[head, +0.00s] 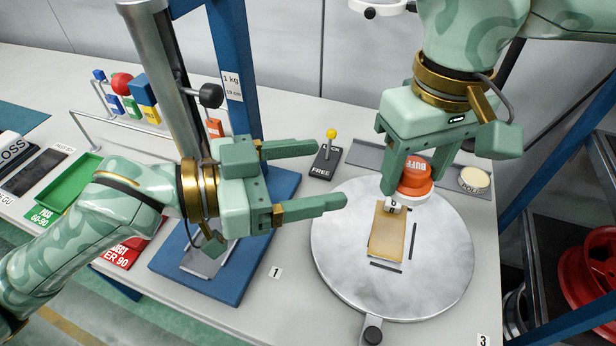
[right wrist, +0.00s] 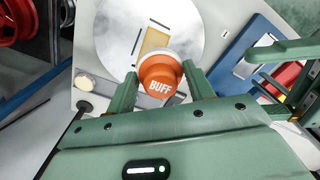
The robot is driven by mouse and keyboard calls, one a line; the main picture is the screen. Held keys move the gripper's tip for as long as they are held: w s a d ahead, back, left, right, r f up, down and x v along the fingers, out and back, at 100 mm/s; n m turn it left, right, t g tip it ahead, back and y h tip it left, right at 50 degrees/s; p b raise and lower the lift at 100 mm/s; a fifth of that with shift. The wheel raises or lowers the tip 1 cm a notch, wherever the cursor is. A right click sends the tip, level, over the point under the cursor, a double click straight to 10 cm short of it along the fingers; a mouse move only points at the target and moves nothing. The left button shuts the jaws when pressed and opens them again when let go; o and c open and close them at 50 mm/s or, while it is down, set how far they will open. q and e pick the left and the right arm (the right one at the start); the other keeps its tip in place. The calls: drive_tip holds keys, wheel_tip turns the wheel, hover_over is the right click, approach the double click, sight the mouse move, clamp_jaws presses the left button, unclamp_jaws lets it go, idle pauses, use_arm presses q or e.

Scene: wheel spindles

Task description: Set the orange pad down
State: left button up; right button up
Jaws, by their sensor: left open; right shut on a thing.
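The orange pad (head: 416,170), marked BUFF and with a pale underside, is between the fingers of my right gripper (head: 413,180). The gripper is shut on it, above the back part of a round grey metal disc (head: 340,262). The pad also shows between the fingers in the right wrist view (right wrist: 160,82). I cannot tell if its underside touches anything. A tan rectangular plate (head: 387,230) lies on the disc, in front of the pad. My left gripper (head: 332,175) is open and empty, left of the disc, its fingers pointing right.
A lever with a yellow knob (head: 331,133) stands behind the disc. A pale round piece (head: 474,180) sits right of the pad. A blue stand (head: 236,275) with a metal column is at the left, and a green tray (head: 70,187) is farther left. Red wheels (head: 598,265) are at the right.

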use_arm(q)
drive_tip(key=shift+m+g, duration=0.6)
drive_tip(key=shift+g, duration=0.1)
drive_tip(key=x, duration=0.4)
drive_tip(key=s+x, duration=0.1)
drive_tip(key=x, duration=0.6)
drive_tip(key=shift+s+d, duration=0.15)
drive_tip(key=shift+d, duration=0.45)
drive_tip(key=c, duration=0.9)
drive_tip(key=shift+a, duration=0.1)
use_arm(e)
drive_tip(key=o, duration=1.1)
drive_tip(key=shift+s, duration=0.1)
drive_tip(key=shift+c, duration=0.2)
